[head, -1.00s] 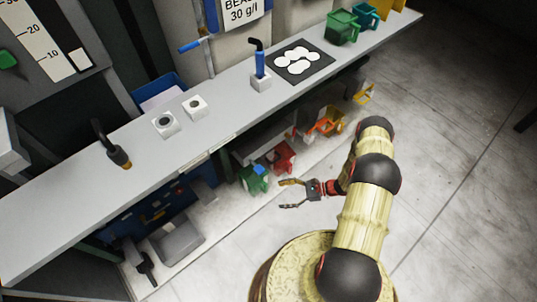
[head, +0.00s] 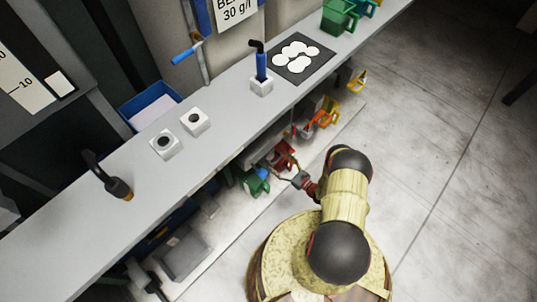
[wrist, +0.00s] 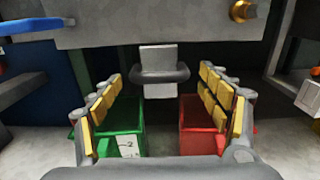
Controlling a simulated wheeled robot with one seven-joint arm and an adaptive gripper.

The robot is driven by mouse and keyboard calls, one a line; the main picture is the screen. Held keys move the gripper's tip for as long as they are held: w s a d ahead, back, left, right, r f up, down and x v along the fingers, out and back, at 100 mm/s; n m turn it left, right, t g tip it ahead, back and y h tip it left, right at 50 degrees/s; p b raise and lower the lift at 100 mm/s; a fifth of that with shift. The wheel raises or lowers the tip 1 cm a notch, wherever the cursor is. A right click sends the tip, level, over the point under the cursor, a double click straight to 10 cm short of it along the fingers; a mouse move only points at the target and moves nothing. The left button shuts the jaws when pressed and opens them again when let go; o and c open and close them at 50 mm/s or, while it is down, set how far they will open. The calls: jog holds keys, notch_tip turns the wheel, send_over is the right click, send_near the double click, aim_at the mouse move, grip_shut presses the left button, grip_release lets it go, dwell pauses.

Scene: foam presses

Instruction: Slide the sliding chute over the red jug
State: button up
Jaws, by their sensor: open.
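The red jug (head: 284,156) stands on the low shelf under the bench, beside the green jug (head: 256,181). In the wrist view the red jug (wrist: 203,118) is at right and the green jug (wrist: 121,128) at left, partly behind my fingers. A grey panel, apparently the sliding chute (wrist: 160,28), spans the top, with a grey tab and dark bar handle (wrist: 159,75) hanging between the two jugs. My gripper (wrist: 161,82) is open, its yellow-padded fingers on either side of the handle; contact cannot be told. In the head view my gripper (head: 299,180) is near the jugs.
Orange (head: 323,117) and yellow (head: 357,79) jugs stand further along the low shelf. The bench top (head: 130,225) overhangs the shelf. A brass knob (wrist: 243,11) and a blue bar (wrist: 35,25) show in the wrist view. The floor at right is clear.

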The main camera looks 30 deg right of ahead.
aim_at(271, 155)
jog(key=b+x, duration=0.1)
jog(key=x, duration=0.5)
jog(key=shift+w+a, duration=0.1)
jog(key=shift+w, duration=0.2)
jog(key=shift+c, duration=1)
jog(key=c, duration=1.4)
